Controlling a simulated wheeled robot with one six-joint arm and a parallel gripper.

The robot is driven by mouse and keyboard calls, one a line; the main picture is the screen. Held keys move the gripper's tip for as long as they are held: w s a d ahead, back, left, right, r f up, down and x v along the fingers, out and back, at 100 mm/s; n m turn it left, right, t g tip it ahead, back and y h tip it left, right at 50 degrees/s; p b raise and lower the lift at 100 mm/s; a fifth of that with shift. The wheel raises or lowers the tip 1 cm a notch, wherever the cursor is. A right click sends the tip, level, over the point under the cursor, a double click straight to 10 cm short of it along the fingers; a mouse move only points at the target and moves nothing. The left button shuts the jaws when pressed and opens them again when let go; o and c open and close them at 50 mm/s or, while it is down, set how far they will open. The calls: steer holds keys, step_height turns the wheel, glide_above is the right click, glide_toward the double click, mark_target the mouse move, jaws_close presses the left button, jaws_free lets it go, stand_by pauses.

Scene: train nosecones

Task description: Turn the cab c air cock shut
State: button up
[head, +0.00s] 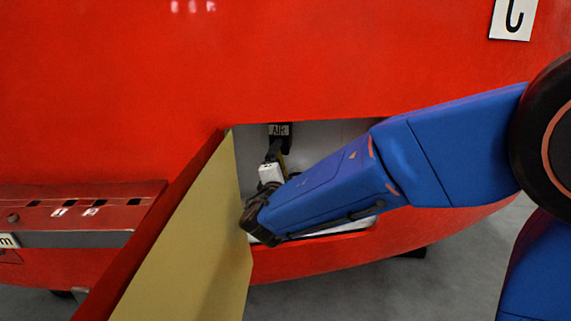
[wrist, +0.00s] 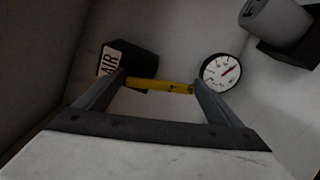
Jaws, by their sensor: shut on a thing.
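The air cock's yellow handle (wrist: 162,86) lies roughly level across the wrist view, between my two fingertips. My gripper (wrist: 158,82) is shut on this handle, with a finger at each end of the visible yellow length. In the head view my gripper (head: 270,172) reaches inside the open recess below the label, and my arm hides much of the recess.
A grey cylindrical part (wrist: 275,22) is at upper right. An open hatch door (head: 190,240), tan inside, stands left of my arm. The red nosecone shell (head: 200,70) surrounds the recess.

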steer(key=shift+a+f+m, duration=0.2)
steer(key=shift+f+m, duration=0.05)
steer(key=shift+m, duration=0.5)
steer(key=shift+a+f+m, duration=0.2)
steer(key=shift+f+m, duration=0.05)
steer(key=shift+m, duration=0.5)
steer(key=o, duration=1.3)
steer(key=shift+a+r, duration=0.1)
steer(key=s, duration=1.7)
steer(key=shift+s+a, duration=0.2)
steer(key=shift+a, duration=0.1)
